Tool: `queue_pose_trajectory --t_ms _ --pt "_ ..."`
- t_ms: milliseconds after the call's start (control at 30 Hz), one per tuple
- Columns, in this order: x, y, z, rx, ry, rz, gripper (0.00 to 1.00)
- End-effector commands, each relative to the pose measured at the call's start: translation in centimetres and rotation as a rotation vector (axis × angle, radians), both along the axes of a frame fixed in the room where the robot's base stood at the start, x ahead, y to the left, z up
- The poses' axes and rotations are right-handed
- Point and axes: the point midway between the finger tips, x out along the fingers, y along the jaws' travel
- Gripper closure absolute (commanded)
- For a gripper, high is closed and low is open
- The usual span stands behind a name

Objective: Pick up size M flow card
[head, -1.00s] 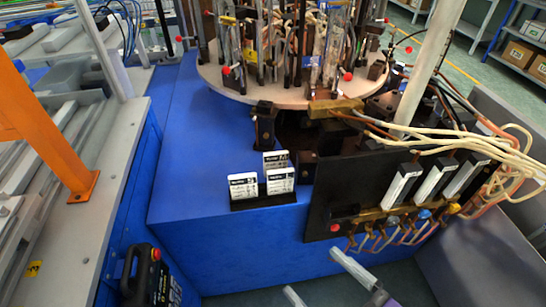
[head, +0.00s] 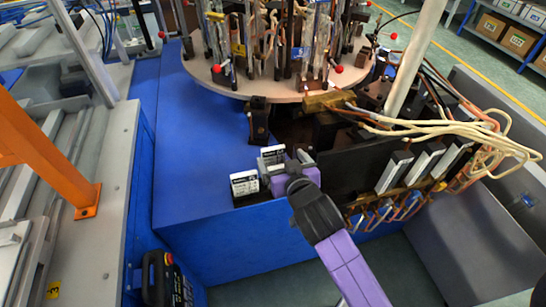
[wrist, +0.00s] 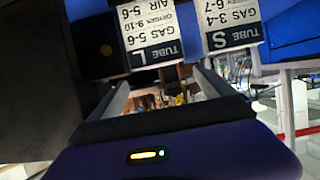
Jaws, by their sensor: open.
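Three white flow cards with black label bands stand at the blue table's front edge. In the head view, the left card (head: 244,184) and rear card (head: 272,153) show; the front-right card is largely hidden by my gripper (head: 292,172). Their labels are too small to read there. In the wrist view, two upside-down cards read TUBE L (wrist: 150,35) and TUBE S (wrist: 230,25). No card readable as M shows. My gripper (wrist: 163,78) is open, its fingers pointing at the cards with nothing visibly held between them.
The round turntable (head: 270,88) with glass tubes and burners stands behind the cards. A dark panel with hoses and flow meters (head: 395,170) is close on the right. The blue table top (head: 190,140) is clear to the left. An orange post (head: 50,155) stands farther left.

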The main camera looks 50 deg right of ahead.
Motion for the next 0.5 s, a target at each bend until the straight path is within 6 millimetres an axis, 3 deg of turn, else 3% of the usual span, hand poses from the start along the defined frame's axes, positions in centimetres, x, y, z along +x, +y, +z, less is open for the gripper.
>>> queue_pose_trajectory --t_ms 500 --pt "4.6 -2.8 -2.7 -0.002 -0.001 0.001 0.07"
